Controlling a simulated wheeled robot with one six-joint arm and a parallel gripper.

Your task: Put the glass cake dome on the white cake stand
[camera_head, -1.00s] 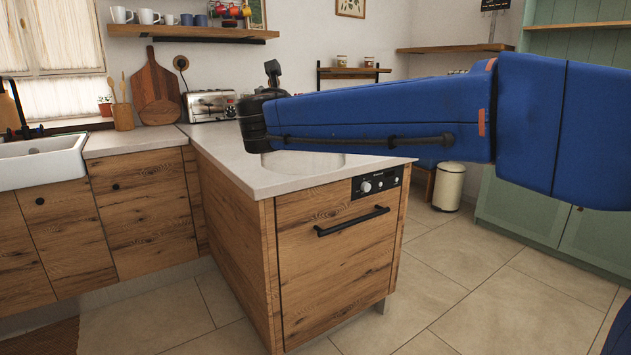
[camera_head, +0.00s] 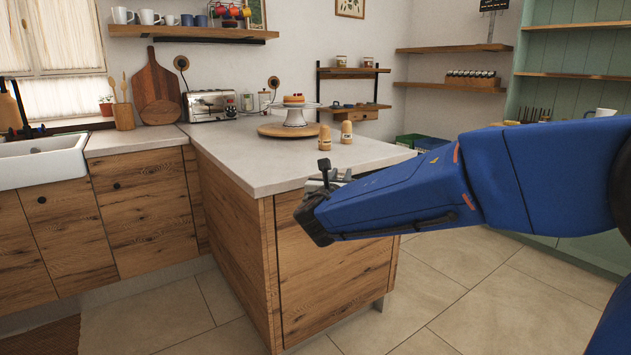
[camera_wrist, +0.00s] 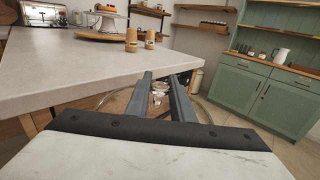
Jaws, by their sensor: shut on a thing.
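The white cake stand (camera_head: 295,118) stands on the counter with a small cake (camera_head: 293,99) on its plate. In the wrist view the stand (camera_wrist: 104,25) is at the top left, with no dome over it. My gripper (camera_wrist: 160,80) is shut on the clear knob (camera_wrist: 158,94) of the glass cake dome. The dome's faint curved outline (camera_wrist: 205,108) shows on both sides of the fingers. In the head view my gripper (camera_head: 333,179) is at the counter's near right edge, in front of the stand and below it. I cannot make out the dome there.
A round wooden board (camera_head: 272,130) lies under the stand. Two small wooden shakers (camera_head: 324,138) (camera_head: 346,132) stand right of it, close to the stand. A toaster (camera_head: 210,105) is at the back. The counter's front part (camera_head: 250,165) is clear.

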